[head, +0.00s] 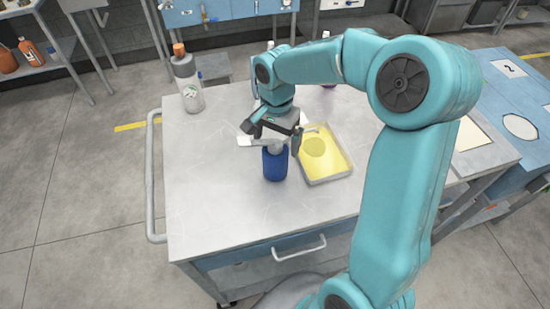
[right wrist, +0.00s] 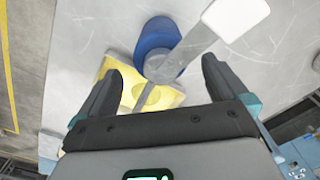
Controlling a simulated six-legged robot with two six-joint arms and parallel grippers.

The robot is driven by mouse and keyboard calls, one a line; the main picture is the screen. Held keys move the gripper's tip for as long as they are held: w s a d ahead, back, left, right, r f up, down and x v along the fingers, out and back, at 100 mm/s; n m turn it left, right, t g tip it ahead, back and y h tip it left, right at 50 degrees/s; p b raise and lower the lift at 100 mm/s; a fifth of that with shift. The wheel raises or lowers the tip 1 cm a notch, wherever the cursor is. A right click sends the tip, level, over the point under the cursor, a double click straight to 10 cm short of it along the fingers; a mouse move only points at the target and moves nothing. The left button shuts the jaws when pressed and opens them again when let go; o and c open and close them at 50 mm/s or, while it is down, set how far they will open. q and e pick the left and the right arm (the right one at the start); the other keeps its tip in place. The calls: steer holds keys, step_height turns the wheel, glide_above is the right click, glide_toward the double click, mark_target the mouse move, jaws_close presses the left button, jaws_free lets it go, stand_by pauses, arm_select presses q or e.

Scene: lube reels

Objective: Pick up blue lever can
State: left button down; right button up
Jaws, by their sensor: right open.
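The blue lever can (head: 274,164) stands upright on the cart's grey top, in front of my right gripper and left of the yellow tray. In the right wrist view the can (right wrist: 155,36) is just beyond and between the fingers, with its grey lever (right wrist: 185,50) stretching toward the upper right. My right gripper (head: 272,138) is open, at the height of the can's top, with its fingers partly hiding the lever. In the right wrist view the open fingers (right wrist: 160,85) show nothing held between them. My left gripper is not in view.
A yellow tray (head: 347,172) lies right beside the can. A grey bottle with an orange cap (head: 187,80) stands at the cart's back left. The front left of the cart top (head: 220,215) is clear. A blue table (head: 510,110) stands at the right.

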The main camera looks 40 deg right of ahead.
step_height(320, 180, down, 4)
steer(key=shift+f+p, duration=0.1)
steer(key=shift+p, duration=0.25)
steer(key=shift+f, duration=0.15)
steer(key=c, duration=1.3)
steer(key=shift+w, duration=0.1)
steer(key=shift+c, duration=0.6)
